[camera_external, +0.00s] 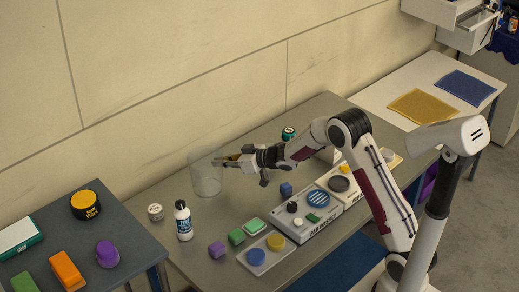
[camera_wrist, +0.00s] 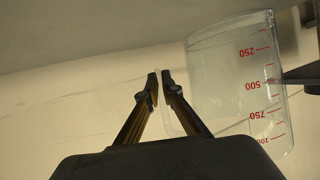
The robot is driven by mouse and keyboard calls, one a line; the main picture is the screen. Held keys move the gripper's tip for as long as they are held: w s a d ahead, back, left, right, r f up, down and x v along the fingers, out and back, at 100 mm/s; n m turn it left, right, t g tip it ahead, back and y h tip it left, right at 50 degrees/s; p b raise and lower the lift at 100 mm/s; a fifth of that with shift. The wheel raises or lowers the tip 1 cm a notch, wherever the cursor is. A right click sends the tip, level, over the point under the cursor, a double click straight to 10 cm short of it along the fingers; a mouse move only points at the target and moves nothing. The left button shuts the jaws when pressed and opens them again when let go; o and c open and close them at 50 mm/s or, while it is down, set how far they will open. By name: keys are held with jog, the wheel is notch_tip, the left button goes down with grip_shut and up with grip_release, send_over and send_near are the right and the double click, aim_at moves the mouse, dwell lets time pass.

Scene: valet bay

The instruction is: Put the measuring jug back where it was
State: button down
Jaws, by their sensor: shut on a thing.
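The measuring jug (camera_external: 206,178) is clear, near the back of the grey table in the external view. In the wrist view the jug (camera_wrist: 235,80) fills the right side, with red marks that read upside down. My gripper (camera_external: 234,160) reaches it from the right. In the wrist view my gripper's fingertips (camera_wrist: 160,84) are nearly together, closed on a thin clear part of the jug at its left side, probably the handle. I cannot tell whether the jug's base touches the table.
The white-and-blue bottle (camera_external: 183,222) and a small pale tin (camera_external: 155,212) stand left of the jug. Purple (camera_external: 217,249) and green blocks (camera_external: 237,236) and the pad-washer box (camera_external: 305,218) lie in front. A dark side table (camera_external: 60,235) is at left. Bare table (camera_external: 150,190) lies behind the tin.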

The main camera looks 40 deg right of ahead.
jog(key=shift+f, duration=0.2)
jog(key=shift+f, duration=1.85)
jog(key=shift+f, duration=0.15)
jog(key=c, duration=2.2)
grip_release()
jog(key=shift+c, duration=0.2)
jog(key=shift+s+d+r, duration=0.15)
jog(key=shift+s+r, duration=0.05)
jog(key=shift+r, duration=0.05)
jog(key=v, duration=1.1)
jog(key=shift+s, duration=0.2)
jog(key=shift+d+r, duration=0.1)
jog(key=shift+r, duration=0.05)
